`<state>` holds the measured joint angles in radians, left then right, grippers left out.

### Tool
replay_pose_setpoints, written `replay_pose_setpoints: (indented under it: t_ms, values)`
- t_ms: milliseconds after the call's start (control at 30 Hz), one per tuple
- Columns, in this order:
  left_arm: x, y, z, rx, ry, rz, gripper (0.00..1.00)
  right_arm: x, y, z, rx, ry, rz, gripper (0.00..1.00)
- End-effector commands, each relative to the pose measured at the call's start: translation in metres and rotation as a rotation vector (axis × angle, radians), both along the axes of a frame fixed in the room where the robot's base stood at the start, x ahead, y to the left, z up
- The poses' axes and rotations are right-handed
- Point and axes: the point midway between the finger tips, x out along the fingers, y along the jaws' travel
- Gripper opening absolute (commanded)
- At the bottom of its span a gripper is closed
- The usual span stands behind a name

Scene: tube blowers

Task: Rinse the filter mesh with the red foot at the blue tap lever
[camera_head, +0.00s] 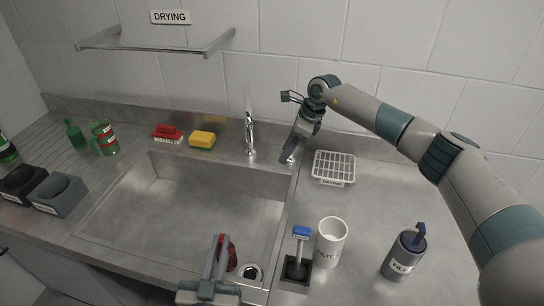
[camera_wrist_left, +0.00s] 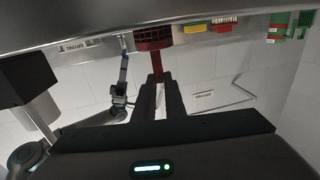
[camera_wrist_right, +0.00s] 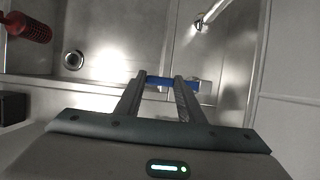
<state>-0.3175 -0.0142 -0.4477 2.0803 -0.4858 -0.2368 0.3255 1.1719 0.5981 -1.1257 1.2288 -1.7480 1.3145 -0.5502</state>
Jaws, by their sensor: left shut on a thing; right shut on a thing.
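The filter mesh with the red foot (camera_head: 228,252) is over the front right part of the sink; it shows as a red meshed cup on a stem in the left wrist view (camera_wrist_left: 152,37). My left gripper (camera_head: 222,240) is shut on its stem (camera_wrist_left: 157,75). The blue tap lever (camera_wrist_right: 160,82) is between the fingers of my right gripper (camera_wrist_right: 158,80), which is shut on it. In the head view my right gripper (camera_head: 292,148) hides the lever, right of the tap (camera_head: 250,133). I cannot make out running water. The filter is apart from the tap spout (camera_wrist_right: 200,22).
The sink (camera_head: 165,205) has a drain (camera_head: 250,272) at front right. A blue-topped tool (camera_head: 301,233), white cup (camera_head: 331,240) and grey canister (camera_head: 400,258) stand right of it. A drying rack (camera_head: 333,167) lies behind. A red brush (camera_head: 167,132) and yellow sponge (camera_head: 202,139) lie at the back edge.

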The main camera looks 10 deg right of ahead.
Motion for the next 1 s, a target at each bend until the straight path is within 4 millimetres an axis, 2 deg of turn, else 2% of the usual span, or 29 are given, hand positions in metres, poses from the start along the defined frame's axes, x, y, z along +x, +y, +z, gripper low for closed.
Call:
replay_pose_setpoints:
  t_ms: [33,100,400,433,500,833,1000]
  values:
    - [0.0001,-0.0001,-0.0054,0.000,-0.001,0.000,0.00,-0.0010,-0.0092,-0.0019,0.000,-0.003,0.001,0.00]
    - [0.0001,-0.0001,-0.0062,0.000,-0.001,0.000,0.00,-0.0029,-0.0136,-0.0004,0.000,-0.003,0.010,0.00]
    - [0.0000,0.0000,-0.0051,0.000,0.000,0.000,0.00,-0.0036,-0.0144,0.0013,-0.001,-0.003,0.015,0.00]
    - [0.0000,0.0000,-0.0051,0.000,0.000,0.000,0.00,-0.0036,-0.0144,0.0012,-0.001,-0.003,0.015,0.40]
    - [0.0000,0.0000,-0.0051,0.000,0.000,0.000,0.00,-0.0037,-0.0142,0.0012,-0.001,-0.002,0.014,0.54]
    - [0.0000,0.0000,-0.0059,0.000,0.000,0.000,0.00,-0.0040,-0.0134,0.0011,0.000,-0.002,0.014,0.54]
    - [0.0000,0.0000,-0.0108,0.000,0.000,0.000,0.00,-0.0049,-0.0163,0.0076,0.001,-0.003,0.014,0.54]
